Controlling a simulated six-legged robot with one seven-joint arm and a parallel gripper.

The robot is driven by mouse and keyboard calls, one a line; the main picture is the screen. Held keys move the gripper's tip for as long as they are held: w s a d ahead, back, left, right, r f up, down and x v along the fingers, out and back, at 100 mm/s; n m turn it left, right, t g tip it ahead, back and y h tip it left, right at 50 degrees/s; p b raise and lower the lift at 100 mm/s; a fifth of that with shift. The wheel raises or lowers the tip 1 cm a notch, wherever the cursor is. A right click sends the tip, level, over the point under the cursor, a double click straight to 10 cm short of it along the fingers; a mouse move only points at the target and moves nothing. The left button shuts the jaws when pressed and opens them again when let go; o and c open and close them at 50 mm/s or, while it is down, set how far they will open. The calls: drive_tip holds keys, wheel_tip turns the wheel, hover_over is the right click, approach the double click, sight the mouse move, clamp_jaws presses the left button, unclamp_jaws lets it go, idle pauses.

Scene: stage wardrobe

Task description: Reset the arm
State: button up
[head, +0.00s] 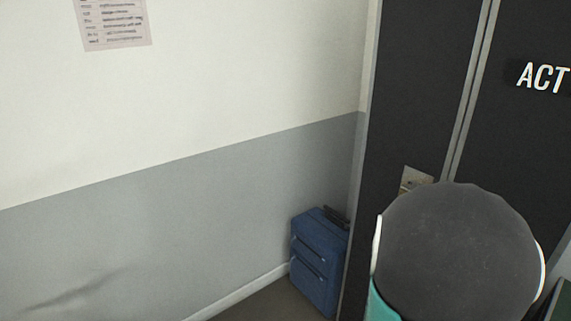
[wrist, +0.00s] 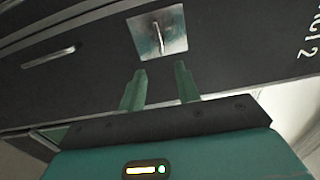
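In the wrist view my gripper (wrist: 160,69) has its two green fingers apart, with nothing between them. The fingers point toward a metal plate (wrist: 175,20) with a small upright handle (wrist: 158,38) on a dark panel (wrist: 95,65). The fingertips look a little short of the plate, and I see no contact. In the head view a rounded dark part of my arm fills the lower right and hides my gripper.
In the head view a tall black cabinet (head: 412,90) marked "ACT" stands at the right, its plate (head: 414,178) partly showing. A blue suitcase (head: 318,262) stands beside it against the grey and white wall (head: 180,220). A printed sheet (head: 113,22) hangs above.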

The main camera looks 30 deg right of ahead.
drive_tip(key=w+a+r+n+t+y, duration=0.1)
drive_tip(key=w+a+n+t+y, duration=0.6)
drive_tip(key=w+a+n, duration=0.45)
drive_tip(key=w+a+r+n+t+y, duration=0.15)
drive_tip(key=a+n+y, duration=0.25)
drive_tip(key=a, duration=0.4)
drive_tip(key=w+a+n+y, duration=0.3)
drive_tip(key=a+n, duration=0.1)
drive_tip(key=a, duration=0.4)
drive_tip(key=s+a+r+n+g+y, duration=0.1)
drive_tip(key=s+a+n+g+y, duration=0.2)
drive_tip(key=s+a+n, duration=1)
drive_tip(key=a+n+g, duration=0.2)
drive_tip(key=a, duration=0.1)
drive_tip(key=shift+s+a+r+g+y, duration=0.25)
drive_tip(key=shift+s+a+g+y, duration=0.05)
drive_tip(key=shift+s+g+y, duration=0.1)
